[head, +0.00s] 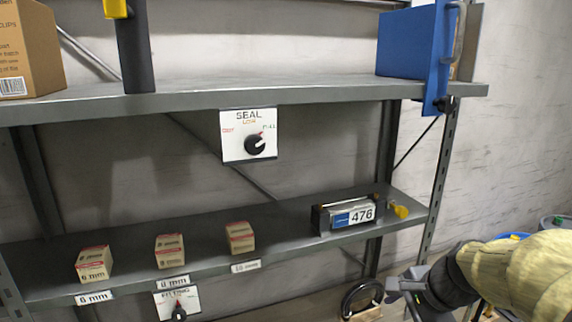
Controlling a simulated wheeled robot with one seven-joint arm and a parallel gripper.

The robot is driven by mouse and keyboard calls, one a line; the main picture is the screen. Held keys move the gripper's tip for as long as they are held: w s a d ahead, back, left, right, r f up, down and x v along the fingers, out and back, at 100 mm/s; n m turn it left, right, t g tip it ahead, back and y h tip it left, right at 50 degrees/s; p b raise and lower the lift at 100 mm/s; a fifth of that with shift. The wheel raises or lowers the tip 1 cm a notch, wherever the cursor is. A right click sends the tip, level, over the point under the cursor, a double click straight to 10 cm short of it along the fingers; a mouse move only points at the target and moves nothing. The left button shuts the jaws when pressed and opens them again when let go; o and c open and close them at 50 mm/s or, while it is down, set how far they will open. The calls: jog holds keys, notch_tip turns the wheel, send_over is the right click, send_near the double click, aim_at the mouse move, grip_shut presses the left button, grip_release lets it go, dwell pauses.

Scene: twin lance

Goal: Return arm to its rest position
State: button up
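My gripper (397,287) shows at the lower right, at the end of my arm with its pale yellow cover. It hangs in front of the shelf rack, below the level of the lower shelf's right end. No object shows in it. At this size and angle I cannot tell whether its fingers are apart or together. A black ring-shaped thing (350,297) is just to its left in the picture; I see no contact between them.
The lower shelf (205,252) bears several small cartons and a grey device marked 476 (347,214). A SEAL dial panel (249,135) hangs under the upper shelf (300,90). A blue case (408,45) stands upper right. A second dial (178,302) is below.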

jog(key=s+a+f+n+g+h, duration=0.1)
jog(key=s+a+f+n, duration=0.2)
jog(key=f+n, duration=0.2)
jog(key=s+a+f+n+g+h, duration=0.1)
jog(key=s+a+f+n, duration=0.2)
jog(key=f+n, duration=0.3)
jog(key=a+n, duration=0.1)
jog(key=n, duration=0.3)
jog(key=shift+s+n+h, duration=0.15)
jog(key=shift+n+h, duration=0.15)
jog(key=shift+h, duration=0.1)
jog(key=shift+a, duration=0.1)
